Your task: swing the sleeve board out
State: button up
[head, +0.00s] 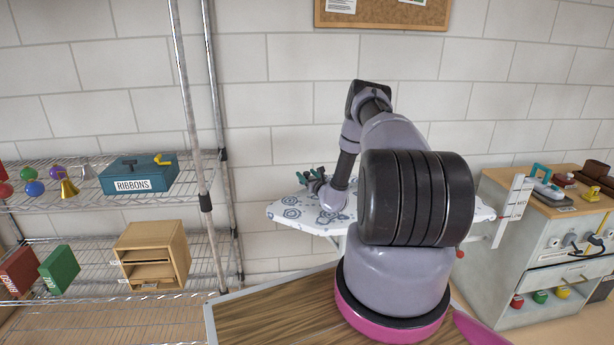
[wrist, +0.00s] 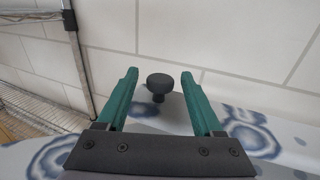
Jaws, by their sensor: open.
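A board with a white and blue patterned cover (head: 290,212) stands against the wall; its middle is hidden behind my arm. I cannot tell the sleeve board apart from the rest of it. The patterned cover also fills the lower wrist view (wrist: 262,138). A dark round knob (wrist: 160,80) on a short stem stands up from it. My gripper (head: 311,177) is over the board's left part. In the wrist view its green fingers (wrist: 159,73) are open and empty, with the knob between and beyond their tips. I cannot tell whether they touch it.
A wire shelf (head: 90,205) at left holds a blue ribbons box (head: 138,176), a wooden cubby (head: 152,255) and small items. A workbench cabinet (head: 550,270) stands at right. A white lettered plate (head: 514,209) is upright at the board's right end. A wooden surface (head: 270,310) is in front.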

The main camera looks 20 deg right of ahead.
grip_shut()
dwell(1.5)
